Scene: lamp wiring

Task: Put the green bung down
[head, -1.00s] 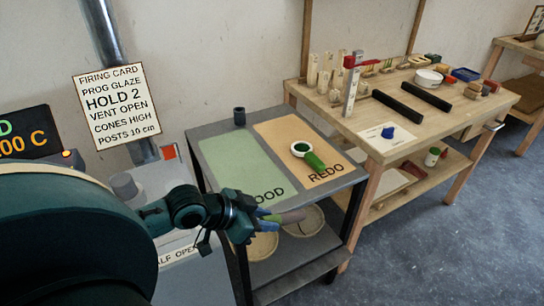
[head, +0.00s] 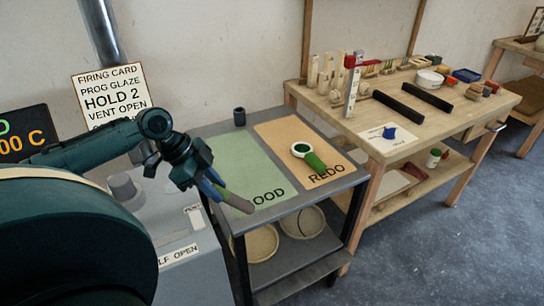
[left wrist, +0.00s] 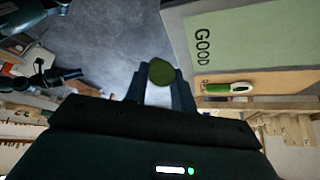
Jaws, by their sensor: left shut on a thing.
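The green bung (left wrist: 161,72) shows in the left wrist view as a dark green rounded end between my left gripper's fingertips. My left gripper (head: 217,188) is shut on it, above the near left edge of the grey cart. In the head view the fingers partly hide the held thing, and a grey-brown piece sticks out past them. The green GOOD panel (head: 236,163) and the orange REDO panel (head: 290,134) cover the cart top. What seems to be my right gripper (left wrist: 45,76) shows small and dark at the left of the left wrist view; its jaws are unclear.
A white ring with a green handle (head: 315,162) lies on the REDO panel. The GOOD panel is otherwise clear. A wooden bench (head: 440,130) with several items stands to the right.

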